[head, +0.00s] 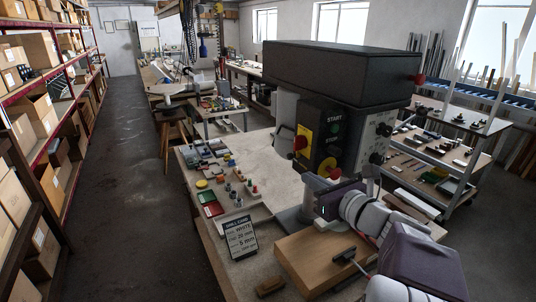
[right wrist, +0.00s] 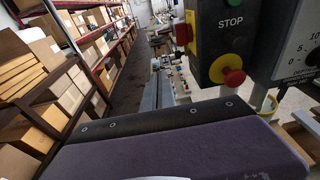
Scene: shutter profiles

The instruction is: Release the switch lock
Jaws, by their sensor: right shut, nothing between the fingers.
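The drill press's dark switch box (head: 318,130) carries a green START button and a STOP label. A red mushroom knob (head: 299,142) sticks out from its yellow side plate, and this knob also shows in the right wrist view (right wrist: 183,32). A second red mushroom button (head: 333,173) sits low on the front, on a yellow base seen in the right wrist view (right wrist: 233,77). Which part is the switch lock I cannot tell. My right gripper (head: 312,186) is shut and empty, just below the box. Contact cannot be made out. My left gripper is out of view.
A wooden block (head: 308,262) with a dark handled tool lies below my right arm. A drill card (head: 241,238) stands at the bench's front. Small coloured parts and bins (head: 212,207) lie left of the press. Shelves (head: 55,110) line the left aisle, whose floor is clear.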

